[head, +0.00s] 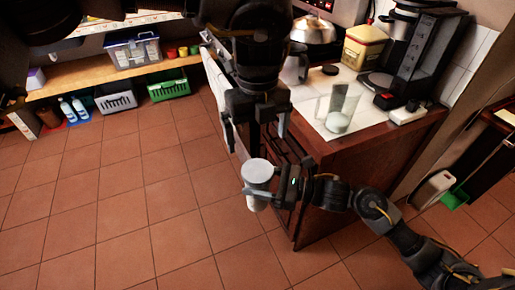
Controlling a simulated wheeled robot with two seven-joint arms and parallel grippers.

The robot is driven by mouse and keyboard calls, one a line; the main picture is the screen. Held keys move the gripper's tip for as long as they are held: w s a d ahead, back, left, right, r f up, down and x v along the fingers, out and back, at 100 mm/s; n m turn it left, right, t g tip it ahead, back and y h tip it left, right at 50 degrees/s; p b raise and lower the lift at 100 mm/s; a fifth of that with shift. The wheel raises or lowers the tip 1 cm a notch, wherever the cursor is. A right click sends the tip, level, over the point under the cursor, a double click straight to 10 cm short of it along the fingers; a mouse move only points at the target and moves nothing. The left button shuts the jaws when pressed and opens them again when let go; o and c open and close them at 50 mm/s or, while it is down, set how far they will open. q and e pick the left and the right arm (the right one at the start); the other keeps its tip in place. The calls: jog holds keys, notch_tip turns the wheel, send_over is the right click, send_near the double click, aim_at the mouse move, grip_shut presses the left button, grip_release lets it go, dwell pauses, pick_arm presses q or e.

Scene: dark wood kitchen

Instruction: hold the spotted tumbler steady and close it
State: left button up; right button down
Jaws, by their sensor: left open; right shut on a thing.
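A pale grey-white tumbler (257,173) with a wide round top is held upright in front of the counter, over the tiled floor. Its spots are too small to make out, and I cannot tell whether its top is open or covered. My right gripper (279,186) comes from the right and is shut on its side. My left gripper (268,135) points down just above the tumbler, open, with nothing seen between its fingers. A small dark round disc (330,70) lies on the counter; I cannot tell whether it is a lid.
The counter (365,150) right of the grippers bears a clear container (345,98), a kettle (312,32), a yellow tin (363,46) and a black coffee machine (419,55). A shelf with bins (134,51) stands at the back left. The floor at left is clear.

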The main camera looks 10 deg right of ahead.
pick_arm(q)
jog(key=shift+r, duration=0.9)
